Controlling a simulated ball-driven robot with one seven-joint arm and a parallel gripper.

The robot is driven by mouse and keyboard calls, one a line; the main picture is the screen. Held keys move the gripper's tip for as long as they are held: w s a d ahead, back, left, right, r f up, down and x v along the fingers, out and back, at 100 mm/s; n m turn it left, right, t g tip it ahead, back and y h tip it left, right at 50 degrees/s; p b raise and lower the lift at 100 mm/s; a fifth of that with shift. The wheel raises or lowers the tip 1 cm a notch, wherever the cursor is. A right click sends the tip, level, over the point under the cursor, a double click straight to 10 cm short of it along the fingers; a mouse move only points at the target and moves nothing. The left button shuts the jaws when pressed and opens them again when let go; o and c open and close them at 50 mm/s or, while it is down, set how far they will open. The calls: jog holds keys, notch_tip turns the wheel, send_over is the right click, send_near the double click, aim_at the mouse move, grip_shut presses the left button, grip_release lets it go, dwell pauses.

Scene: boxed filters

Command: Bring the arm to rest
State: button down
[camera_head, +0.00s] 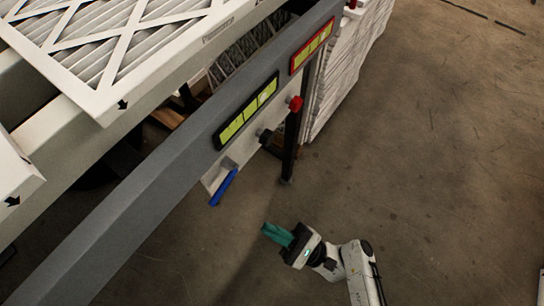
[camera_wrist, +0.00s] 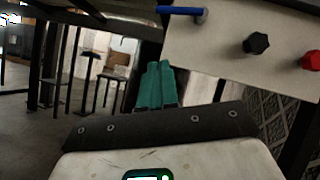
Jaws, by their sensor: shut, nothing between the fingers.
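My gripper (camera_head: 267,229) shows at the lower middle of the head view, at the end of my white arm. Its teal fingers are together and hold nothing. It is in the open over the floor, apart from the grey machine frame. In the wrist view the closed teal fingers (camera_wrist: 156,84) point away from the camera, below and left of a white panel (camera_wrist: 235,50).
A grey rail (camera_head: 150,190) crosses the head view diagonally. White-framed filters (camera_head: 105,45) lie at upper left. A blue handle (camera_head: 223,187) and a red knob (camera_head: 296,104) stick out near the rail. The concrete floor (camera_head: 430,150) at right is clear.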

jog(key=s+f+n+g+h, duration=0.6)
jog(key=s+f+n+g, duration=0.1)
jog(key=n+g, duration=0.35)
jog(key=s+d+f+n+h, duration=0.1)
jog(key=d+n+h, duration=0.5)
jog(key=d+h, duration=0.6)
jog(key=s+d+r+t+h, duration=0.15)
jog(key=d+r+h, duration=0.4)
jog(key=d, duration=0.85)
notch_tip(320, 180, up, 16)
jog(key=y+p, duration=0.1)
jog(key=p, duration=1.3)
jog(key=shift+w+d, duration=0.15)
jog(key=shift+w, duration=0.1)
